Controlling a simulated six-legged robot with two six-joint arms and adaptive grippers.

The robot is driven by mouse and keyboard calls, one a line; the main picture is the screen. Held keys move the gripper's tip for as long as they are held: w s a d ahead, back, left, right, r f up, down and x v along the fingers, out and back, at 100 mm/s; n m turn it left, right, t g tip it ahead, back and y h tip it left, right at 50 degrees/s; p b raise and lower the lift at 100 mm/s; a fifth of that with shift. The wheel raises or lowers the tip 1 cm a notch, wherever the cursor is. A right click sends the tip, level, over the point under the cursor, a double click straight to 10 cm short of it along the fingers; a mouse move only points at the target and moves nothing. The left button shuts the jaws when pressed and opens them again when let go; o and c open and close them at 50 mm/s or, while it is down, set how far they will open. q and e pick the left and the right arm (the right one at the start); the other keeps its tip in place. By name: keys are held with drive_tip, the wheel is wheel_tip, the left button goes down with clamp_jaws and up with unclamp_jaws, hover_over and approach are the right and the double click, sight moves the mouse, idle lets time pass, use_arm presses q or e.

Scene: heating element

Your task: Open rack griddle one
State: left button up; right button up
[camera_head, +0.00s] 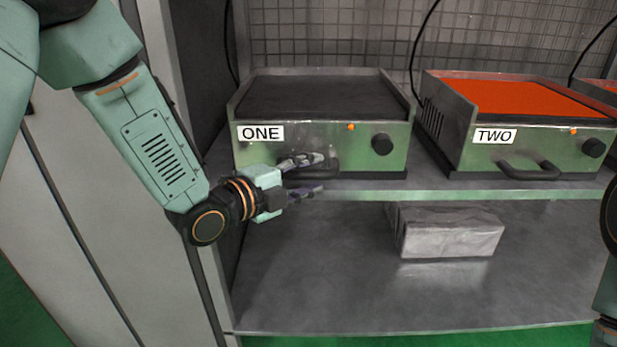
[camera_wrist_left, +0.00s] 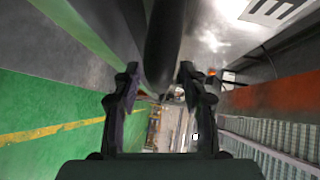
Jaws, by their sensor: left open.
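Griddle one (camera_head: 322,110) is a steel box with a dark top plate, a label reading ONE, a black knob and a dark handle low on its front. My left gripper (camera_head: 322,175) is at the handle (camera_head: 318,170), its two fingers apart, one above and one below. In the left wrist view the dark handle bar (camera_wrist_left: 165,45) stands between and beyond the open fingers (camera_wrist_left: 158,90); I cannot tell whether they touch it. My right gripper is not in view; only part of my right arm shows at the right edge.
Griddle two (camera_head: 515,125), with an orange-red top and its own front handle, stands to the right on the same shelf (camera_head: 450,190). A grey wrapped block (camera_head: 450,237) lies on the lower shelf. A wire mesh (camera_head: 340,35) closes the back. A cabinet side post stands beside my left arm.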

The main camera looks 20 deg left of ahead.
use_arm(q)
drive_tip(key=shift+w, duration=0.1)
drive_tip(key=shift+c, duration=0.4)
clamp_jaws()
idle(0.3)
